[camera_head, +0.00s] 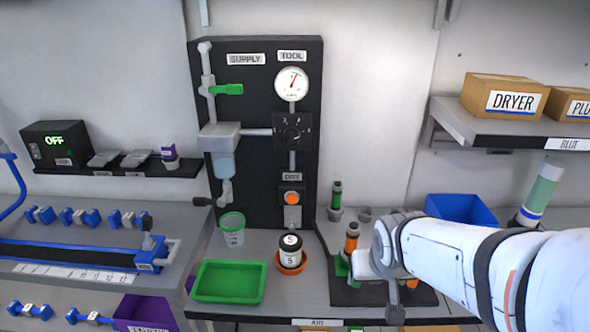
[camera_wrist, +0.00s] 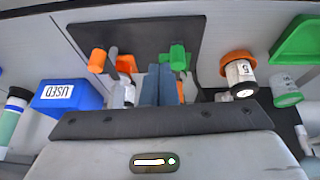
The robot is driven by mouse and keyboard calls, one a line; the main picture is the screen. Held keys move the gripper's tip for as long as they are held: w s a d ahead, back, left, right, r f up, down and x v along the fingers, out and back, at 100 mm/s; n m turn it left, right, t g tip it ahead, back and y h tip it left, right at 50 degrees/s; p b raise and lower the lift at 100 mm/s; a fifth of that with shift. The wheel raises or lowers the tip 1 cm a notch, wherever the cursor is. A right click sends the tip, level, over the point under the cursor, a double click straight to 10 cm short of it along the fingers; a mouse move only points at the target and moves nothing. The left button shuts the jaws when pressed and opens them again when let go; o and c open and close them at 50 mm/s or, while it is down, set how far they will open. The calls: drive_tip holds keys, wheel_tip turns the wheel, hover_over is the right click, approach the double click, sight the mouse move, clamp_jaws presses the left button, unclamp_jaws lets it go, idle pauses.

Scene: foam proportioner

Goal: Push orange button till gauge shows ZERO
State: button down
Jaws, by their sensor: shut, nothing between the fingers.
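The orange button (camera_head: 292,198) sits in a grey housing on the black panel (camera_head: 255,150), below a label that seems to read DRY. The round white gauge (camera_head: 292,83) is at the panel's upper right, under the TOOL label. Its needle points roughly up, slightly right; its numbers are too small to read. My gripper is shut and empty; its two blue-grey fingers (camera_wrist: 162,85) are together in the wrist view. In the head view, my wrist is right of and below the button, apart from it, and the fingertips are hard to make out. No orange button is clearly visible in the wrist view.
An orange-topped tool (camera_head: 351,240) and a green-topped tool (camera_head: 336,195) stand close to my gripper. A black-and-white jar (camera_head: 290,250), a green-rimmed cup (camera_head: 232,229) and a green tray (camera_head: 229,281) are on the bench below the panel. A blue bin (camera_head: 461,208) is at right.

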drive_tip(key=w, duration=0.2)
drive_tip(key=w+t+p, duration=0.1)
drive_tip(key=w, duration=0.1)
drive_tip(key=w+a+t+p, duration=0.1)
drive_tip(key=w, duration=0.2)
drive_tip(key=shift+w+a+f, duration=0.1)
drive_tip(key=shift+f, duration=0.15)
drive_tip(key=w+a+n+t+y+p, duration=0.1)
drive_tip(key=w+a+t+y+p, duration=0.15)
drive_tip(key=w+a, duration=0.3)
drive_tip(key=t+y+p, duration=0.2)
drive_tip(key=y+p, duration=0.2)
drive_tip(key=y, duration=0.5)
approach(292, 198)
drive_tip(key=s+a+f, duration=0.2)
drive_tip(key=s+a, duration=0.4)
drive_tip(key=shift+f+y, duration=0.1)
drive_tip(key=shift+y, duration=0.15)
drive_tip(key=w+p, duration=0.1)
drive_tip(key=w, duration=0.6)
drive_tip(key=shift+w+d, duration=0.1)
drive_tip(key=shift+w, duration=0.8)
